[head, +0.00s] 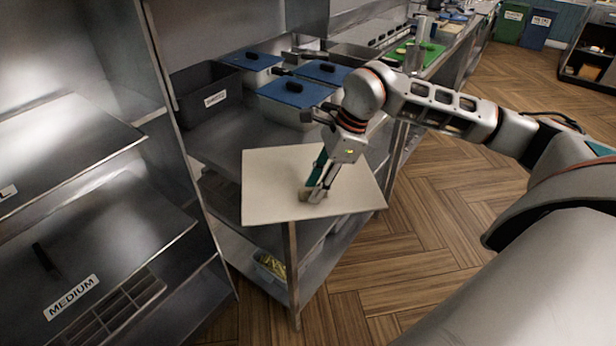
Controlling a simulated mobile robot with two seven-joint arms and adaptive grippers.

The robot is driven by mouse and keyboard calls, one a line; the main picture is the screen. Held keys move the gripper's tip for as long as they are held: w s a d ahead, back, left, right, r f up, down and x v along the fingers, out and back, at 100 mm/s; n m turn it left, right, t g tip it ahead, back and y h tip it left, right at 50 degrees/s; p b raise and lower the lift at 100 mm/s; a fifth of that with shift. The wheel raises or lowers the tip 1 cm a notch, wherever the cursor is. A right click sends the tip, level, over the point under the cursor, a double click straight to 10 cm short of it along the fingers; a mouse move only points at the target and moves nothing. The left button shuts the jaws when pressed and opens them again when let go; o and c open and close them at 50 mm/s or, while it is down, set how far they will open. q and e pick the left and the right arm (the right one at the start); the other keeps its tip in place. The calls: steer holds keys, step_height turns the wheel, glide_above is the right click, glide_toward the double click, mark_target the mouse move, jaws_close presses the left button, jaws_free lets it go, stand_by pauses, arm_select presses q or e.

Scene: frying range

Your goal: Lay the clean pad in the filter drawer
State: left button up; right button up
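The clean pad (268,189) is a flat, pale beige square at the steel table's near corner, jutting past its right edge. I cannot tell whether it touches the tabletop. My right gripper (313,193) points down at the middle of the pad, its fingers close together around a small pale tab there. The fingers hide most of the tab. My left gripper is out of view. I cannot make out the filter drawer for certain; steel fryer-cabinet surfaces are at the left, one with a MEDIUM label (71,298).
The steel table (225,147) bears a dark labelled bin (207,92) and blue-lidded containers (290,92). A lower shelf holds a small container of yellow items (270,265). A green board (416,52) lies farther back. Wooden floor (440,220) to the right is open.

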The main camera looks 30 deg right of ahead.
jaws_close()
